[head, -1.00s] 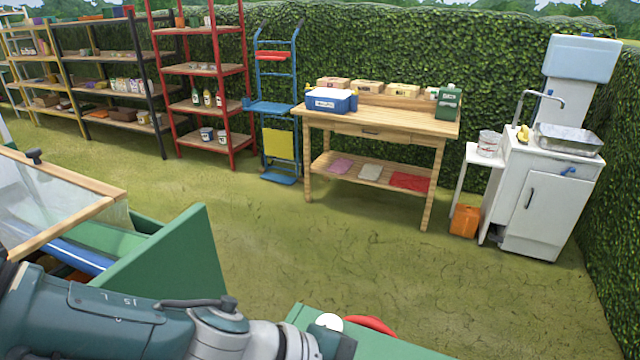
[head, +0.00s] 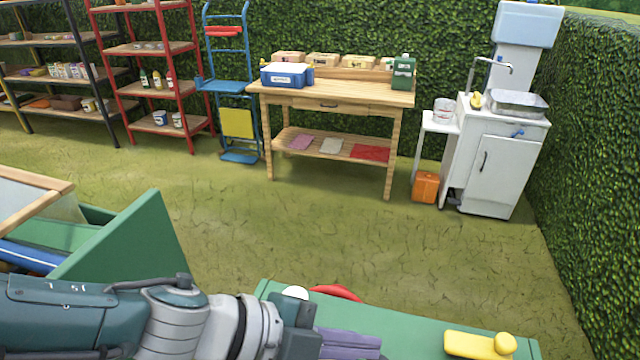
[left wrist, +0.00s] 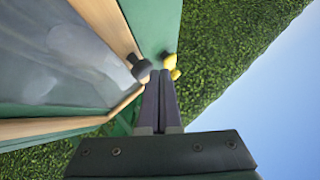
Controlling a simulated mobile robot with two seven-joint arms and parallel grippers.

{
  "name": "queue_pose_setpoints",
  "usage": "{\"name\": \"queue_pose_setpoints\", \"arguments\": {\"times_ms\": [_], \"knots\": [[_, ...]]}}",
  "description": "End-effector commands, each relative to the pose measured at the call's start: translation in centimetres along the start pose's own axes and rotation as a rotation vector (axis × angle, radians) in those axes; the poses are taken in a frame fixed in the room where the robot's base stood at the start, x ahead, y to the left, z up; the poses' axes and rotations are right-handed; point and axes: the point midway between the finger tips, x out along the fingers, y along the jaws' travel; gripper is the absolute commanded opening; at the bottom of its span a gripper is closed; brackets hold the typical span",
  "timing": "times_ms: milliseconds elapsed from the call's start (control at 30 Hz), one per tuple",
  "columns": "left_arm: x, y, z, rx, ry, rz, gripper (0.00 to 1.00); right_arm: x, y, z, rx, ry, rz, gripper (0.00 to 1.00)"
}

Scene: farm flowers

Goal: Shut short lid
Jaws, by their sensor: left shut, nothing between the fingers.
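A wood-framed lid with a clear pane (head: 40,190) shows at the left edge of the head view, raised above a green box (head: 130,240). A wood-framed clear pane with a dark knob (left wrist: 70,60) also fills the left of the left wrist view; I cannot tell if it is the same lid. My left gripper (head: 375,346) is shut and empty, low over a green surface (head: 410,325). In the left wrist view its fingertips (left wrist: 160,76) appear close beside the dark knob (left wrist: 140,68). My right gripper is not in view.
A yellow handle piece (head: 478,345), a white ball (head: 295,292) and a red curved thing (head: 335,291) are at the green surface. A wooden table (head: 340,95), a white sink cabinet (head: 495,160) and red shelves (head: 155,85) stand behind. The grass (head: 300,240) between is clear.

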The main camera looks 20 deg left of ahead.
Motion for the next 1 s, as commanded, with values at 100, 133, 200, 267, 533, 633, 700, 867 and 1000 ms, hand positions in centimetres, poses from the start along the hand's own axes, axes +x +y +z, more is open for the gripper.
{"name": "queue_pose_setpoints", "arguments": {"times_ms": [100, 133, 200, 267, 533, 633, 700, 867, 1000], "knots": [[-1.9, -1.8, -1.7, -0.002, 0.006, -0.002, 0.00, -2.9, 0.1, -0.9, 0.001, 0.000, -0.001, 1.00], [-2.4, -2.2, -2.0, -0.003, 0.007, -0.003, 0.00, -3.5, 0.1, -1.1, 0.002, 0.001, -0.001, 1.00], [-3.6, -2.7, -1.9, -0.001, 0.006, -0.004, 0.00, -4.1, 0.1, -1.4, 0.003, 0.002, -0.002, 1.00], [-5.0, -3.2, -1.6, 0.000, 0.007, -0.003, 0.00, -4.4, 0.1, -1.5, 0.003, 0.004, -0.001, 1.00], [-9.8, -5.2, -1.0, -0.002, 0.011, -0.004, 0.00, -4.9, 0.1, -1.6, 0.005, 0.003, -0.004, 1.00], [-10.8, -5.6, -0.9, -0.002, 0.014, -0.003, 0.00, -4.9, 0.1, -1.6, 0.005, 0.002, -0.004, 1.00], [-10.9, -5.8, -1.1, -0.007, 0.015, -0.009, 0.00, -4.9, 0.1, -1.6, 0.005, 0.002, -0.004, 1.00], [-8.7, -6.7, -4.9, -0.102, 0.020, -0.122, 0.00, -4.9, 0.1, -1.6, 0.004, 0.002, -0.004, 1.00], [-7.3, -8.9, -9.2, -0.357, -0.059, -0.315, 0.00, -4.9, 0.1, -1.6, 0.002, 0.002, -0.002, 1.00]]}}
